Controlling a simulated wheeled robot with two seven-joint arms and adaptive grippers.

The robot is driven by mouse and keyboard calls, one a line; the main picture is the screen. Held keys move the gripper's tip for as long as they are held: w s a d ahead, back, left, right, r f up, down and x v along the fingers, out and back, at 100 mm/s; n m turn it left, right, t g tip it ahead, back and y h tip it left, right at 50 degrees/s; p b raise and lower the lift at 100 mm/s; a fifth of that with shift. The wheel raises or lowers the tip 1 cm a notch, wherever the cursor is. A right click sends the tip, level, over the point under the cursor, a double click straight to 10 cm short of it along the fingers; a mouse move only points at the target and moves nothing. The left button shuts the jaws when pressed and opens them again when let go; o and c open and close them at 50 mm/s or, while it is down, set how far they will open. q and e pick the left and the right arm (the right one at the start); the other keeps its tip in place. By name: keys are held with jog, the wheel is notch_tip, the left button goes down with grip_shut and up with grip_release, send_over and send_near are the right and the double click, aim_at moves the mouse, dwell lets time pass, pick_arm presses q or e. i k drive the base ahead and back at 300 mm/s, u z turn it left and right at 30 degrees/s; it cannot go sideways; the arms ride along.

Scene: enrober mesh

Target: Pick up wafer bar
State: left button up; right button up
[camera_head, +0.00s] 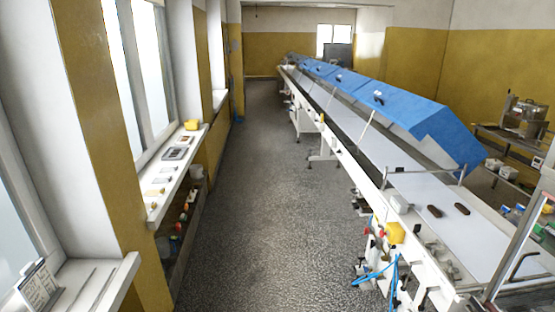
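Two small dark brown bars, which look like wafer bars, lie on the white belt at the right of the head view. One bar (435,211) is on the left and the other bar (461,208) is a short way to its right, apart from it. Both lie flat on the near part of the long conveyor (480,237). Neither of my grippers is in view, and nothing is seen touching the bars.
Blue covers (400,100) run over the conveyor's far part. A metal rail frame (425,172) stands behind the bars. A yellow box (396,233) hangs at the conveyor's near side. The grey floor aisle (255,200) is clear. Windowsills (172,170) with small items line the left.

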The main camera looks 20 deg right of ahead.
aim_at(436, 213)
jog(key=z, duration=0.1)
jog(key=i, duration=2)
jog(key=z, duration=0.5)
jog(key=i, duration=1.55)
jog(key=z, duration=1.8)
jog(key=i, duration=1.1)
jog(key=z, duration=0.95)
